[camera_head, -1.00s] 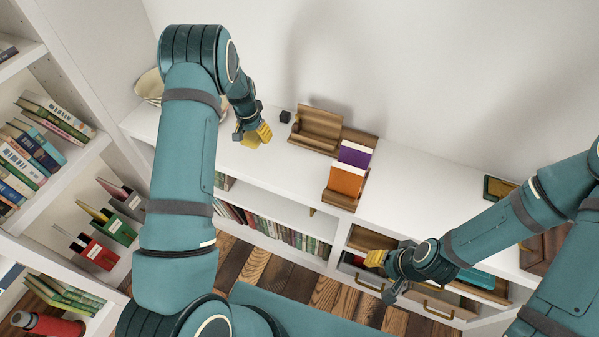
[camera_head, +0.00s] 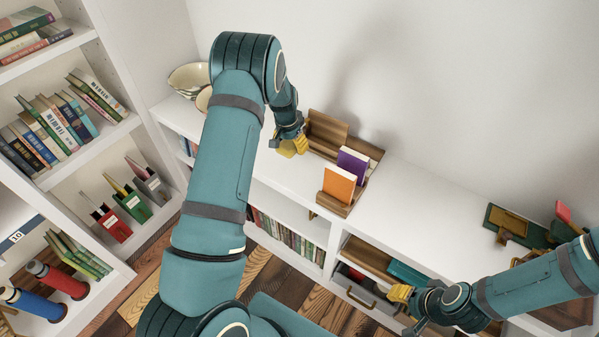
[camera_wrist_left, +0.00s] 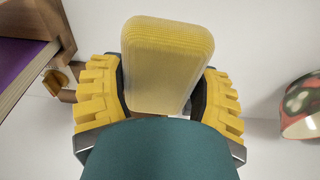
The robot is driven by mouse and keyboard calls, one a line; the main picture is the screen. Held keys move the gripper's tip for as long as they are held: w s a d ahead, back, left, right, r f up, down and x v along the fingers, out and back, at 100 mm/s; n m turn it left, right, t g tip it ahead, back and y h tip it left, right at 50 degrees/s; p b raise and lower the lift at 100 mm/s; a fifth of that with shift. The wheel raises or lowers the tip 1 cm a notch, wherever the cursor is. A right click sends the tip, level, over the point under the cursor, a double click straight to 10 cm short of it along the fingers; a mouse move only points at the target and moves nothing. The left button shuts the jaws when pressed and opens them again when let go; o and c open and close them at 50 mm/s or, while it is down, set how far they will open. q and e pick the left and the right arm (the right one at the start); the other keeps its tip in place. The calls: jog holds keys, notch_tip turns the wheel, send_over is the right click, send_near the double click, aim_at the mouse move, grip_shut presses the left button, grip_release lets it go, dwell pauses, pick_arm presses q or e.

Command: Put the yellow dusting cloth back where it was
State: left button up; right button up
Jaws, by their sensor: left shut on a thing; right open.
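My left gripper (camera_head: 296,143) is shut on the yellow dusting cloth (camera_head: 285,150) above the white cabinet top, just left of the wooden book rack. In the left wrist view the cloth (camera_wrist_left: 168,55) is a pale yellow, ribbed, rounded block between the yellow finger pads of the gripper (camera_wrist_left: 160,82). I cannot tell whether the cloth touches the cabinet top.
The wooden rack (camera_head: 325,133) holds an orange book (camera_head: 338,186) and a purple book (camera_head: 353,164). Bowls (camera_head: 188,79) stand behind my left arm. Bookshelves fill the left.

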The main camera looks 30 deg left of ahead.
pick_arm(q)
send_over(292, 168)
notch_tip(292, 168, down, 6)
jog(key=shift+s+r+b, duration=0.1)
jog(key=shift+r+b, duration=0.15)
jog(key=shift+b, duration=0.2)
jog(key=shift+f+b, duration=0.3)
jog(key=shift+f, duration=2)
jog(key=shift+f, duration=0.15)
jog(key=o, duration=1.1)
jog(key=shift+o, duration=0.2)
